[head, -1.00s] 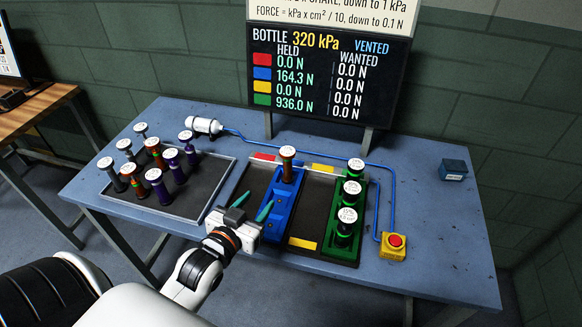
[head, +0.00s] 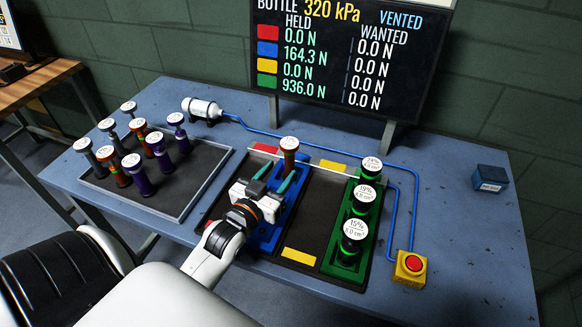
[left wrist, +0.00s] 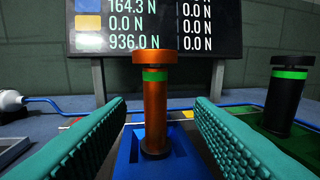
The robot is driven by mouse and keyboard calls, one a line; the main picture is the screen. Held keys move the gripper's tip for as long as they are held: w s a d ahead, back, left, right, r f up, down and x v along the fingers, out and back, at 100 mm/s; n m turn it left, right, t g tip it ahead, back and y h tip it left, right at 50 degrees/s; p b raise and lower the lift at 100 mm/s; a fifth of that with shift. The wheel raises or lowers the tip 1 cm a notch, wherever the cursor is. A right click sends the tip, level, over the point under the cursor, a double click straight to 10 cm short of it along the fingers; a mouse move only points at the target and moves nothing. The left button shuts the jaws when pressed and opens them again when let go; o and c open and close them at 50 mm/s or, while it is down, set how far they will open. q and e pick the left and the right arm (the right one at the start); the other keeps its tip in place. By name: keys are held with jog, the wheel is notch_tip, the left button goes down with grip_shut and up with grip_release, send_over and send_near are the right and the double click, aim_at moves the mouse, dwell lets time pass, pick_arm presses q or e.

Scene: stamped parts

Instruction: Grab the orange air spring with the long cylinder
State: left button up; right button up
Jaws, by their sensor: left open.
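An orange air spring (head: 290,158) with a long cylinder and a white round cap stands upright at the far end of the blue holder (head: 262,243). In the left wrist view the orange air spring (left wrist: 156,105) has a green band near its top and stands between the two fingers, seemingly a little beyond their tips. My left gripper (head: 272,178) is open, with its teal fingers pointing at the spring from the near side. I see no contact. More orange springs (head: 112,166) stand in the tray at left. My right gripper is not in view.
The dark tray (head: 205,178) at left holds several orange, purple and grey springs. A green holder (head: 330,262) carries three black springs right of the gripper. A white bottle (head: 201,109), blue tubing, a yellow box with a red button (head: 411,267) and a display board (head: 345,60) stand around.

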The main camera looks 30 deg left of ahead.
aim_at(294, 152)
pick_arm(q)
jog(key=w, duration=0.5)
jog(key=w+a+p, duration=0.1)
jog(key=w, duration=0.2)
jog(key=shift+w+a+f, duration=0.1)
jog(key=shift+w, duration=0.2)
grip_shut()
